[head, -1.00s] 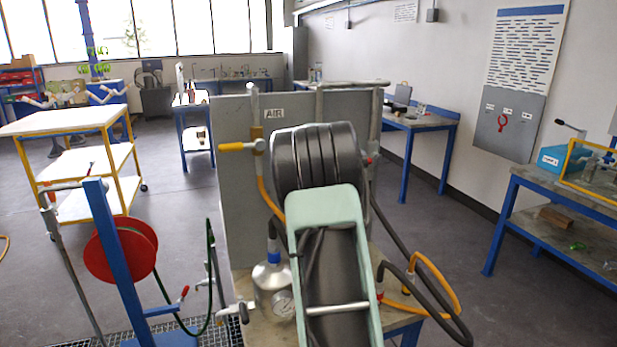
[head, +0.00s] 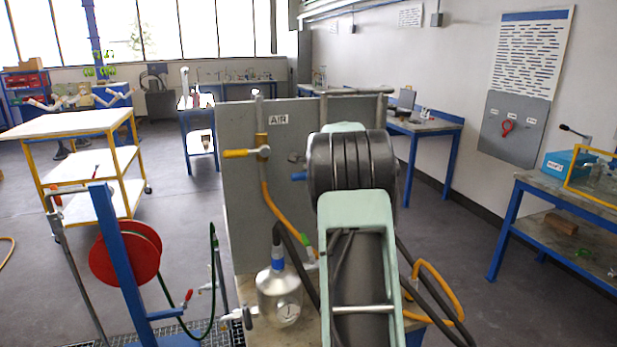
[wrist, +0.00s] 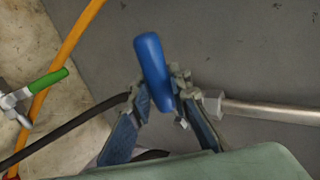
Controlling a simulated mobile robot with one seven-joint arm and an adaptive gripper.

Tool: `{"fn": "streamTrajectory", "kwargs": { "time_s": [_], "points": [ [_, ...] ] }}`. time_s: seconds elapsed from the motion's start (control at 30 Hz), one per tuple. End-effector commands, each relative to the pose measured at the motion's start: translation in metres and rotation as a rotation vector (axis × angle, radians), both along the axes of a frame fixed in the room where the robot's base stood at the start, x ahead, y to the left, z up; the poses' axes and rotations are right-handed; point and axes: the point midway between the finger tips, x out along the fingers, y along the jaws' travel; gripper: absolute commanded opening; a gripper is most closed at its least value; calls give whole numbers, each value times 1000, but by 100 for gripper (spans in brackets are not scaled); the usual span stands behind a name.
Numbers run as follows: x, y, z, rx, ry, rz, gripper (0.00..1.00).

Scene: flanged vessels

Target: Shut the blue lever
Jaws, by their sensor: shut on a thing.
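The blue lever (wrist: 152,65) stands between the two fingers of my gripper (wrist: 162,98) in the wrist view. The fingers are closed on its lower part, and its rounded end sticks out past them. Beside it a metal fitting joins a straight silver pipe (wrist: 265,108); the lever lies roughly across the pipe's line. In the head view a short blue end (head: 299,176), which looks like the lever, shows left of my arm. My arm hides the gripper and the lever's pivot there.
A grey panel marked AIR (head: 240,190) stands behind my arm, with a yellow lever (head: 240,153) on it. A green-handled valve (wrist: 45,82) and an orange hose (wrist: 68,58) lie left of my gripper. A silver vessel (head: 279,292) stands below the panel.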

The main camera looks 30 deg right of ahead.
Motion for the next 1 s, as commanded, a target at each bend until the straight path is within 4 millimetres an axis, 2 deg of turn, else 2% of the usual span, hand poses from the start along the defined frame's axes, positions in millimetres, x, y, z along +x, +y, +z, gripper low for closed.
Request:
{"fn": "streamTrajectory", "kwargs": {
  "time_s": [0.1,0.13,0.3,0.67,0.77,1.0],
  "points": [
    [1,1,2,3,-4,-1,0],
    [1,1,2,3,-4,-1,18],
    [1,0,2,1,-3,-1,36],
    [-3,1,4,0,-2,-1,36],
    [-11,2,10,0,-3,-1,36],
    [-44,11,33,-1,-4,-2,36]
  ]
}}
